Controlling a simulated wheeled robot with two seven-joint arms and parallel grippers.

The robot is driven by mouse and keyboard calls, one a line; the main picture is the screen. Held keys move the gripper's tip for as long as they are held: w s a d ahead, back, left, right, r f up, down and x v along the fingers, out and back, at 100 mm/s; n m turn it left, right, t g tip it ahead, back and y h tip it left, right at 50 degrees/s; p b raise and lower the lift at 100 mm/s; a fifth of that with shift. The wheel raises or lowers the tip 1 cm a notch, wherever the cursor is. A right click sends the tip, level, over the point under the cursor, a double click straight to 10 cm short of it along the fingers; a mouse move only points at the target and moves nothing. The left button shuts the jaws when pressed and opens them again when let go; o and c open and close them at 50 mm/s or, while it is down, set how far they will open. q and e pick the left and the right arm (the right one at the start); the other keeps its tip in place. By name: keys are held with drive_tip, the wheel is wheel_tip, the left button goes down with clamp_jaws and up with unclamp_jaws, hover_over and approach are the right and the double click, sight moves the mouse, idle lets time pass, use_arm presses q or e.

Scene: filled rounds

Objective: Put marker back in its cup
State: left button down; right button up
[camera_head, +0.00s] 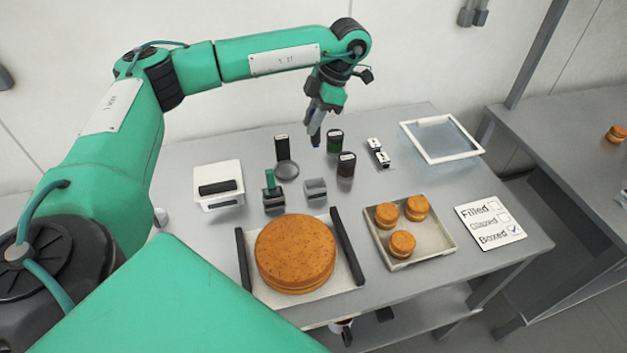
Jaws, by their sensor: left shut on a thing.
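My left gripper (317,122) is above the back part of the table, fingers pointing down. The gripper hides part of the marker. A small grey cup (315,188) stands on the table below and in front of it, with nothing seen standing in it. A similar grey cup (274,199) to its left holds a green marker (270,181). My right gripper cannot be made out.
Dark jars (346,166) and a round metal disc (288,171) stand near the cups. A white box (218,202) is at left. A large round cake (296,252) and a tray (441,238) of small rounds are in front. A checklist card (490,224) lies at right.

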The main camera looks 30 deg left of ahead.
use_arm(q)
wheel_tip(320, 180, down, 18)
drive_tip(key=shift+r+p, duration=0.1)
drive_tip(key=shift+p, duration=0.2)
idle(0.5)
drive_tip(key=c, duration=1.3)
unclamp_jaws()
drive_tip(key=shift+o, duration=0.2)
drive_tip(key=b+v, duration=0.1)
drive_tip(key=v, duration=1.1)
drive_tip(key=shift+b, duration=0.4)
